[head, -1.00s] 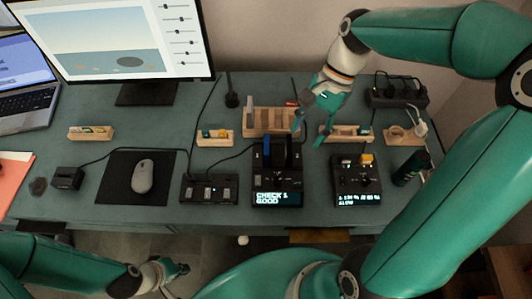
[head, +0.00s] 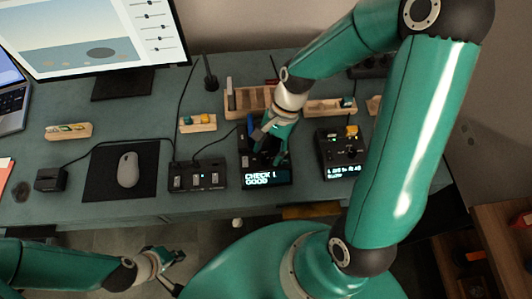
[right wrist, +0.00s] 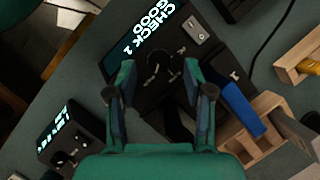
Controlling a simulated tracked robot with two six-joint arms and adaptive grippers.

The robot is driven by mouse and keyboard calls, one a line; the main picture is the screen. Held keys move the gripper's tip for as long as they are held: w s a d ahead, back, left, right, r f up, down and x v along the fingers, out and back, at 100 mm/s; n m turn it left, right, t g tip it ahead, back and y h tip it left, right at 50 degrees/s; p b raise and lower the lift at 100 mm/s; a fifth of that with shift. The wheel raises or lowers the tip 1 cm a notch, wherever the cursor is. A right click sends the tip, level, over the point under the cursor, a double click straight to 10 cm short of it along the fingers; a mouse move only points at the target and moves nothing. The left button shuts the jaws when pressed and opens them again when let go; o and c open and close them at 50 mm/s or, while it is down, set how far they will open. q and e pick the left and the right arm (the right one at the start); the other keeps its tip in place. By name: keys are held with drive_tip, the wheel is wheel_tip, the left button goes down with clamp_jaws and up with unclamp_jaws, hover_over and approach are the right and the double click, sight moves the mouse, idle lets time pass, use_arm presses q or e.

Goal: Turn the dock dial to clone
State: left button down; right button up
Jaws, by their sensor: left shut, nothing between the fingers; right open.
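The black dock (head: 252,179) stands near the table's front edge. A blue drive (right wrist: 241,108) stands upright in the dock. Small dark round controls (right wrist: 157,64) lie below the screen in the right wrist view; the dial's pointer setting is too small to read. My right gripper (head: 268,150) is open above the dock; in the right wrist view its fingers (right wrist: 158,80) straddle these controls, contact unclear. My left gripper (head: 178,262) is shut and empty, in front of the table.
A black box with a yellow block and a lit screen (head: 341,172) stands right of the dock. A black switch box (head: 197,178) stands to its left, then a mouse (head: 128,170) on a black mat. Wooden holders (head: 198,123) line the space behind.

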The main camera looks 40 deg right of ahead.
drive_tip(key=shift+x, duration=0.8)
drive_tip(key=shift+c, duration=0.3)
clamp_jaws()
drive_tip(key=shift+w, duration=0.1)
